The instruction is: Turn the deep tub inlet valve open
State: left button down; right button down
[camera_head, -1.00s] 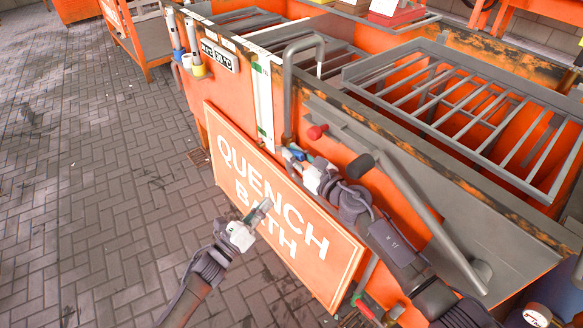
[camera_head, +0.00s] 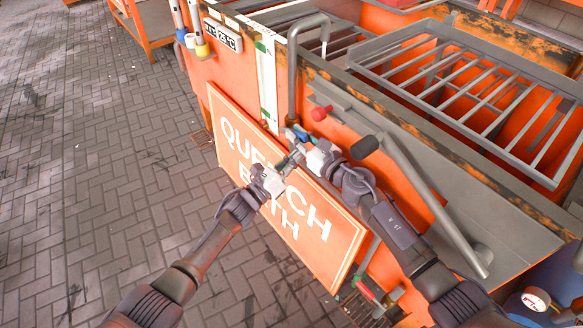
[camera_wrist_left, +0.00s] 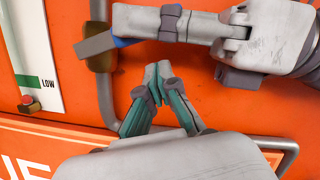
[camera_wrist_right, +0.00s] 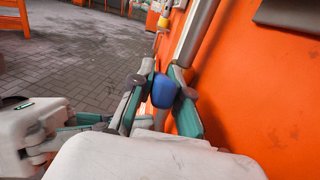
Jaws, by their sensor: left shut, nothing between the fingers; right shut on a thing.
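The inlet valve has a blue handle grip (camera_head: 302,134), a grey lever (camera_wrist_left: 95,45) and a brass body (camera_wrist_left: 99,60) on a grey pipe against the orange tub wall. My right gripper (camera_head: 297,138) is shut on the blue grip, which shows between its fingers in the right wrist view (camera_wrist_right: 163,91). My left gripper (camera_head: 297,156) is just below the right one, shut and empty. In the left wrist view its fingertips (camera_wrist_left: 158,72) meet just under the right gripper's fingers, near the valve. Whether they touch the right gripper, I cannot tell.
The "QUENCH BATH" sign (camera_head: 285,190) leans behind my left gripper. Another red-handled valve (camera_head: 365,289) is low down. The brick floor (camera_head: 90,170) is open at left.

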jog(key=shift+r, duration=0.1)
pick_arm(q)
jog(key=shift+w+a+r, duration=0.1)
jog(key=shift+w+r, duration=0.05)
jog(key=shift+r, duration=0.35)
jog(key=shift+w+a+r, duration=0.1)
jog(key=shift+w+r, duration=0.05)
jog(key=shift+r, duration=0.35)
